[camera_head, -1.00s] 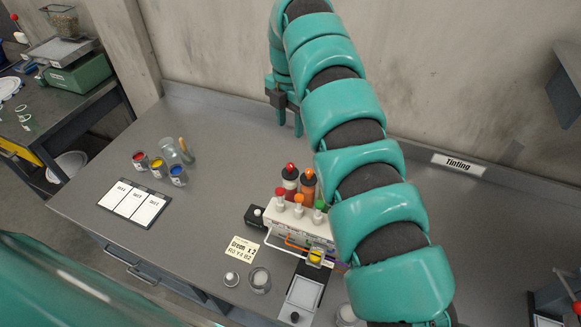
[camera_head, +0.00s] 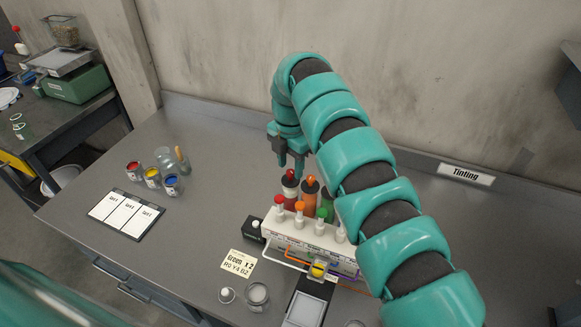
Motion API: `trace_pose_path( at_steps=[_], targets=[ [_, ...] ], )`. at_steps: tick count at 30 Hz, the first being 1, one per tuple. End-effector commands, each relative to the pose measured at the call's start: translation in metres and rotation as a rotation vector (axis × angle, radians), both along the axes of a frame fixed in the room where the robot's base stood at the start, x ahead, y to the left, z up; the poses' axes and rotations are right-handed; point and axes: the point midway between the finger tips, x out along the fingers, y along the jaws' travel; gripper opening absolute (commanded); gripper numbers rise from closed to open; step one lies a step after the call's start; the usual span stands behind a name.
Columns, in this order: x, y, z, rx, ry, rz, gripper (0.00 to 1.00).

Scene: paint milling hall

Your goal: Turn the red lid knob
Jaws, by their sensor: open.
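A white dispenser block (camera_head: 312,240) stands on the bench. A row of small capped knobs tops it: a red knob (camera_head: 279,200) at the left end, an orange-red one (camera_head: 299,206) beside it and a green one (camera_head: 321,213). Behind the block stand a dark bottle with a red tip (camera_head: 290,190) and an orange-brown bottle (camera_head: 308,198). I cannot tell for sure which red part is the lid knob. My gripper (camera_head: 290,168) is open, pointing down, just behind and above the red-tipped bottle in the picture. No contact is visible. My arm covers the block's right end.
The wall rises close behind. The middle-left bench is clear.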

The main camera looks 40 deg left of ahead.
Motion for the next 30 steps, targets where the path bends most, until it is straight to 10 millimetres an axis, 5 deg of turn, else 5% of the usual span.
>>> trace_pose_path(
  at_steps=[14, 21, 30],
  targets=[
    [0.0, -0.001, -0.015, 0.0, 0.0, 0.0, 0.42],
    [0.0, 0.0, -0.016, 0.0, 0.0, 0.0, 0.01],
    [0.0, 0.0, -0.016, 0.001, -0.001, -0.025, 0.0]
  ],
)
